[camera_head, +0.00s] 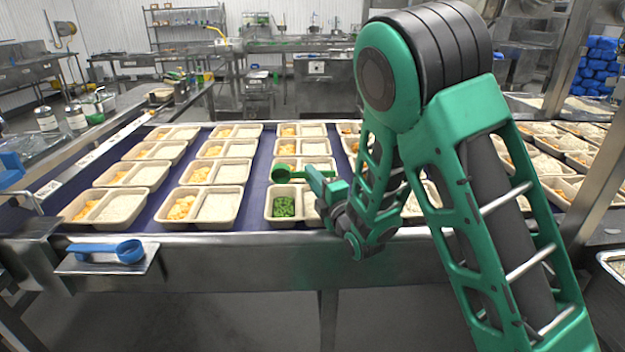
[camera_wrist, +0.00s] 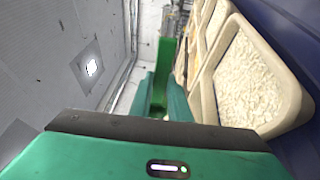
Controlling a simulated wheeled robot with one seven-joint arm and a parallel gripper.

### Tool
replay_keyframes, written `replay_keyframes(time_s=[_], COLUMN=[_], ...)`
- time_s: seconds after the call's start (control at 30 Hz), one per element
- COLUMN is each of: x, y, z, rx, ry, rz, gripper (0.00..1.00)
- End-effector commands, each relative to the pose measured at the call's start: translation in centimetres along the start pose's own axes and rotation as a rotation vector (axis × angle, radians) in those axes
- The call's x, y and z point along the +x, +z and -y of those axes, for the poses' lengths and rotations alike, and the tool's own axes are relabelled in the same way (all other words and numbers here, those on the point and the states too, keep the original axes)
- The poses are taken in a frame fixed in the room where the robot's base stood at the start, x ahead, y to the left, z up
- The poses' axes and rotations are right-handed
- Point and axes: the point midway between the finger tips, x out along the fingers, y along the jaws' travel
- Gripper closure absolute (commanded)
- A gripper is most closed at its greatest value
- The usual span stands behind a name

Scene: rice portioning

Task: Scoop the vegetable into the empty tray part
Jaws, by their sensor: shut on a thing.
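My gripper (camera_head: 330,187) is shut on the handle of a green scoop (camera_head: 287,172) and holds it above the belt. In the wrist view the gripper's fingers (camera_wrist: 160,98) close on the green scoop handle (camera_wrist: 163,62). The scoop's bowl points left in the head view; its contents cannot be made out. Just below and in front of the bowl is a beige two-part tray (camera_head: 268,215). Its left part holds green vegetable pieces (camera_head: 284,206). Its right part is partly hidden by my gripper and shows pale contents.
Several trays with rice and orange pieces stand in rows on the blue belt (camera_head: 161,210). A steel rail (camera_head: 215,245) runs along the front. More trays stand at the right behind my arm.

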Motion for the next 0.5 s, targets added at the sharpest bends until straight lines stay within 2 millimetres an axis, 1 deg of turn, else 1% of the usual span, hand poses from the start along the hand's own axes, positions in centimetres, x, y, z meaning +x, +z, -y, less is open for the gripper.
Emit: replay_keyframes(time_s=[0.17, 0.5], x=[0.1, 0.4], y=[-0.2, 0.0], z=[-0.7, -3.7], rx=[-0.001, -0.001], ry=[-0.001, 0.001], rz=[-0.004, 0.0], gripper=[1.0, 1.0])
